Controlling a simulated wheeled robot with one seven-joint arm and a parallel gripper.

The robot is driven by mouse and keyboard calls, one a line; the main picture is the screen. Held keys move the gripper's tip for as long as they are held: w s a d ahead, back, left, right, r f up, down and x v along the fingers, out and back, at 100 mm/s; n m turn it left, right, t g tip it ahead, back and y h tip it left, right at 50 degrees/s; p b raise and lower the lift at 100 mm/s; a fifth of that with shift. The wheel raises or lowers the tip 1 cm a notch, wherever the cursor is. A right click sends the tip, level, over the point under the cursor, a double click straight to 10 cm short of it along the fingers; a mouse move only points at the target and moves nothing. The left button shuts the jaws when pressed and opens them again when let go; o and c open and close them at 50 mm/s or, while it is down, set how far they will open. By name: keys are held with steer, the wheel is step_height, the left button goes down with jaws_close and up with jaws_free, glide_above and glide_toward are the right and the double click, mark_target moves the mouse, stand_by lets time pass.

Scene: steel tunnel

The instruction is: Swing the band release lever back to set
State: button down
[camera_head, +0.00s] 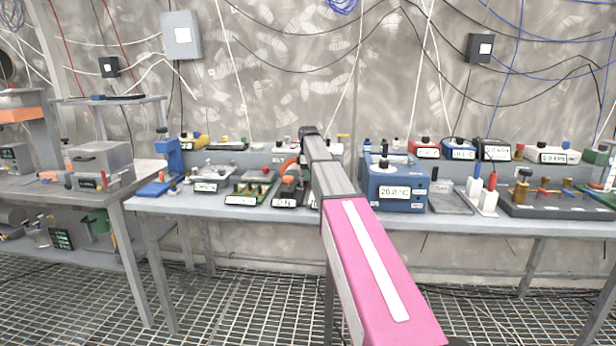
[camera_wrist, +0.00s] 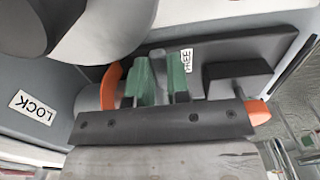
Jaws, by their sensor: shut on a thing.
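In the wrist view, my gripper (camera_wrist: 162,82) has its two green fingertips close together. They are shut on a narrow part that I take to be the band release lever, mostly hidden between and under them. A curved orange part (camera_wrist: 110,84) shows just left of the fingers. An orange end piece (camera_wrist: 258,111) sticks out at the right, past the dark bolted bar. A LOCK label (camera_wrist: 33,106) lies at the left and a FREE label (camera_wrist: 186,60) just beyond the fingers. In the head view my arm hides the fingers.
In the head view, small devices line the bench (camera_head: 230,206). An orange curved part (camera_head: 290,163) shows left of my arm. A blue temperature box (camera_head: 398,188) stands close on its right. A blue stand (camera_head: 168,160) is further left. Open grating floor lies in front.

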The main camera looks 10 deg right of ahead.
stand_by(0.4)
steer(key=c, duration=1.1)
jaws_free()
step_height(320, 180, up, 11)
steer(key=shift+f, duration=0.1)
